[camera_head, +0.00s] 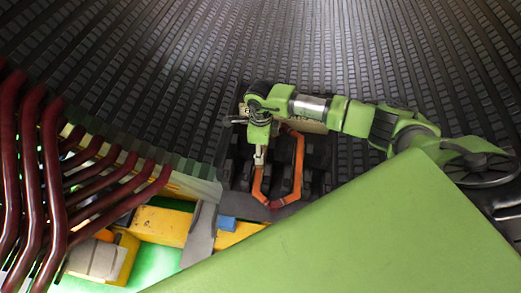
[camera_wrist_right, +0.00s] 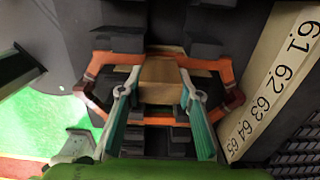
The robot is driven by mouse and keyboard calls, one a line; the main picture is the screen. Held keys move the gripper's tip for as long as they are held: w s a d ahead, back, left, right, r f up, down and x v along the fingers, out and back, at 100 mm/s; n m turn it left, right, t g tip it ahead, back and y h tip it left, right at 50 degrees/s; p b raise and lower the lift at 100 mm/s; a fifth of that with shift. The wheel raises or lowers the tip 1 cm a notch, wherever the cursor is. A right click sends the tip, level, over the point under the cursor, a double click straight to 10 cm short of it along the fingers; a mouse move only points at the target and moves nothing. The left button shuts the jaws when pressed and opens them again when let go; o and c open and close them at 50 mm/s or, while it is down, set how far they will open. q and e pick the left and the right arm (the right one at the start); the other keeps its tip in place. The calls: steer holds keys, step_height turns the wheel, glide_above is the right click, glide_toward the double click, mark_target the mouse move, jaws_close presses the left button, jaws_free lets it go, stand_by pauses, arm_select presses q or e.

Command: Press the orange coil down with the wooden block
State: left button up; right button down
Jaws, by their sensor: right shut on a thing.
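The orange coil (camera_head: 298,170) is a bent hexagonal loop lying over the dark slots of the stator in the head view. In the right wrist view the coil (camera_wrist_right: 226,72) runs on both sides of my gripper, with dark red bends at left and right. My right gripper (camera_head: 260,158) points down at the coil's left side in the head view. In the wrist view its fingers (camera_wrist_right: 160,88) are shut on the wooden block (camera_wrist_right: 160,78), which sits over the middle of the coil. Whether the block touches the coil is hard to tell. My left gripper is out of view.
A strip with printed numbers (camera_wrist_right: 270,80) lies right of the coil in the wrist view. Dark red bent bars (camera_head: 50,170) stand at the left of the head view. A large green panel (camera_head: 370,235) fills the lower right.

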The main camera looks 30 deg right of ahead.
steer(key=shift+f+b, duration=0.5)
steer(key=shift+b, duration=0.05)
stand_by(1.4)
steer(key=shift+s+f, duration=0.1)
steer(key=shift+f, duration=0.1)
steer(key=shift+r, duration=0.1)
stand_by(0.4)
steer(key=shift+r+p, duration=0.4)
steer(key=shift+r, duration=0.25)
step_height(320, 180, up, 4)
steer(key=p, duration=0.3)
steer(key=shift+r, duration=0.2)
step_height(320, 180, up, 4)
steer(key=p, duration=0.3)
step_height(320, 180, up, 2)
steer(key=shift+p, duration=0.55)
steer(key=shift+f, duration=0.1)
